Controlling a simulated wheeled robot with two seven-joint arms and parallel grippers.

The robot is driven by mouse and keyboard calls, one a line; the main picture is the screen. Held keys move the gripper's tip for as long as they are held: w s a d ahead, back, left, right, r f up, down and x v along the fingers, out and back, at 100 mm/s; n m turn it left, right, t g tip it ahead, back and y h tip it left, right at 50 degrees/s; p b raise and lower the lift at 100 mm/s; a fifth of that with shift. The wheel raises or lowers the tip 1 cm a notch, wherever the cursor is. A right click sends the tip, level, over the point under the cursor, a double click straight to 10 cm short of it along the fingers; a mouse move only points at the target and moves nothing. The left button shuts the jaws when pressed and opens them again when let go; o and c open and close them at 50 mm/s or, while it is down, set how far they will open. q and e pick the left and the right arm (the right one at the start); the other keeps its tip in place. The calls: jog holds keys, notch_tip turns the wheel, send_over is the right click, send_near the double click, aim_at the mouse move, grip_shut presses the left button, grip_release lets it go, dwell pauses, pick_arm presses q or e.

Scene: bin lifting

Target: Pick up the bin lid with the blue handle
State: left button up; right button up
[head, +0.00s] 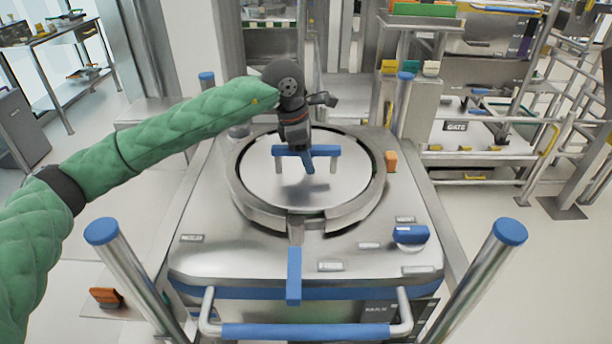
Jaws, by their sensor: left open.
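The round silver bin lid (262,185) sits level in the ring on top of the metal bin. Its blue bar handle (328,150) stands on two short posts near the lid's middle. My left gripper (307,158) comes down from above in the head view, over the handle's middle. It is open, with a blue fingertip showing in front of the bar. The other finger is hidden, and I cannot tell whether the gripper touches the handle. My right gripper is out of view.
The metal bin (215,262) has a blue front latch (294,277), a blue front push bar (305,331) and a blue knob (410,234). Blue-capped posts (510,232) stand around it. Shelves and a cart stand behind; open floor lies at the right.

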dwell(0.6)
pick_arm(q)
grip_shut()
dwell(1.2)
jog(key=shift+w, duration=0.1)
